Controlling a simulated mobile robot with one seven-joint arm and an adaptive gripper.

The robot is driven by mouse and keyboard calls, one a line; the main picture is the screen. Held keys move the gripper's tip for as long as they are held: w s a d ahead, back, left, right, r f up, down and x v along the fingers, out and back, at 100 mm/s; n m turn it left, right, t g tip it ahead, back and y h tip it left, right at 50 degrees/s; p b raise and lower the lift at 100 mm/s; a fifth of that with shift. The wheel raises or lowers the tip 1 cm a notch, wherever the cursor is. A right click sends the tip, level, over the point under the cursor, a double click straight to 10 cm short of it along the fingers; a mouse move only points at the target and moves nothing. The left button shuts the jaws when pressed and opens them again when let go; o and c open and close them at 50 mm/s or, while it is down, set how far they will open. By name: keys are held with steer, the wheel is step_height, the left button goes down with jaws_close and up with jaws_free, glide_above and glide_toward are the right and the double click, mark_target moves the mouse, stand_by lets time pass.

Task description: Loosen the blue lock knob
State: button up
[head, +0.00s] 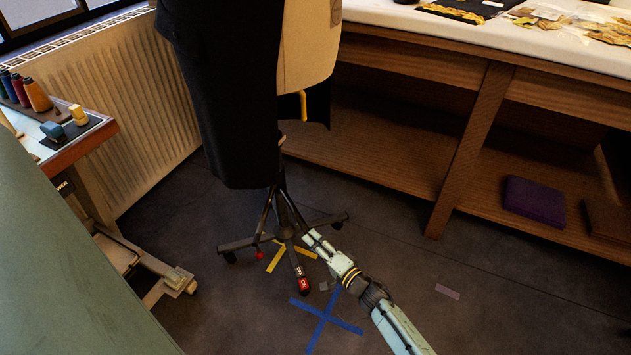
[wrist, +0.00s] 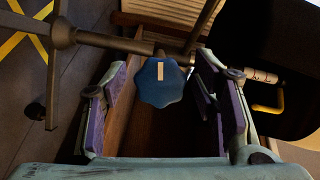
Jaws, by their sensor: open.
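The blue lock knob (wrist: 160,82) is lobed, with a pale upright mark on its face. In the wrist view it sits on a dark metal bar of the wheeled stand. My gripper (wrist: 161,66) is open, with one purple-padded finger on each side of the knob and a visible gap on both sides. In the head view my gripper (head: 313,238) is low, beside the base of the stand (head: 284,231). I cannot make out the blue knob in the head view.
A dress form (head: 308,45) with a black garment (head: 225,100) stands above the base. A wooden table (head: 480,140) with a low shelf is to the right. A side bench (head: 95,130) and radiator (head: 145,110) are left. Blue tape (head: 325,318) crosses open floor in front.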

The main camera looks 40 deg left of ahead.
steer(key=shift+c, duration=0.3)
steer(key=c, duration=1.1)
steer(key=n+h, duration=0.1)
steer(key=n, duration=0.4)
steer(key=shift+r+t+p, duration=0.1)
steer(key=shift+t+p, duration=0.2)
steer(key=n, duration=0.2)
steer(key=n+t+h+p, duration=0.1)
steer(key=n, duration=0.1)
steer(key=shift+h, duration=0.3)
steer(key=n+t, duration=0.2)
steer(key=n, duration=0.2)
steer(key=shift+n+h, duration=0.3)
steer(key=shift+h, duration=0.1)
steer(key=n+t, duration=0.1)
steer(key=n, duration=0.3)
steer(key=shift+t, duration=0.3)
steer(key=shift+n, duration=0.3)
